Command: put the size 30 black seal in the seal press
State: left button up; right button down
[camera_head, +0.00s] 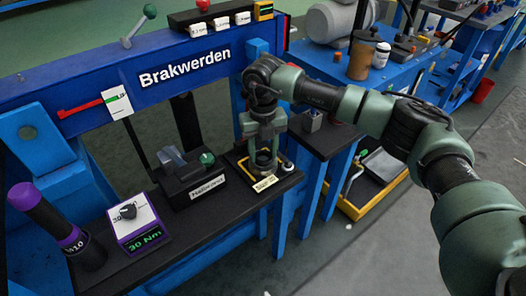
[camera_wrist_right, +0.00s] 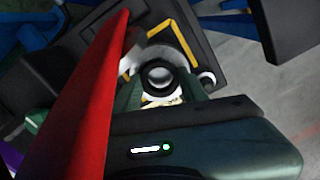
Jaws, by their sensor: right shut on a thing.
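The black seal (camera_wrist_right: 160,76) shows in the right wrist view as a small dark ring between the fingers of my right gripper (camera_wrist_right: 158,88). In the head view my right gripper (camera_head: 265,148) points down over a black plate with yellow edging and a small label (camera_head: 264,183), which looks like the seal press. My right gripper is shut on the seal. The plate also shows in the wrist view (camera_wrist_right: 210,50), with a pale round part behind the ring. I cannot tell whether the seal touches it. The size mark is not readable. My left gripper is out of view.
A black fixture with a green knob (camera_head: 190,178) stands left of the plate, then a 30 Nm display box (camera_head: 140,226) and a purple-handled tool (camera_head: 48,215). The blue frame (camera_head: 140,80) rises behind. A blurred red bar (camera_wrist_right: 90,105) crosses the wrist view close to the camera.

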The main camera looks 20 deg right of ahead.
jog(key=shift+f, duration=0.35)
jog(key=shift+s+f+b, duration=0.15)
jog(key=shift+f+b, duration=0.05)
jog(key=shift+b, duration=0.1)
jog(key=c, duration=0.8)
grip_release()
jog(key=shift+f, duration=0.1)
jog(key=shift+o, duration=0.2)
jog(key=shift+r, duration=0.3)
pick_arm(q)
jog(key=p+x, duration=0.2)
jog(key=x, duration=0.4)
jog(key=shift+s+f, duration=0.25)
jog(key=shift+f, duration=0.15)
pick_arm(e)
notch_tip(320, 180, up, 13)
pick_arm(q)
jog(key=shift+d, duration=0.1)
pick_arm(e)
jog(key=shift+f, duration=0.1)
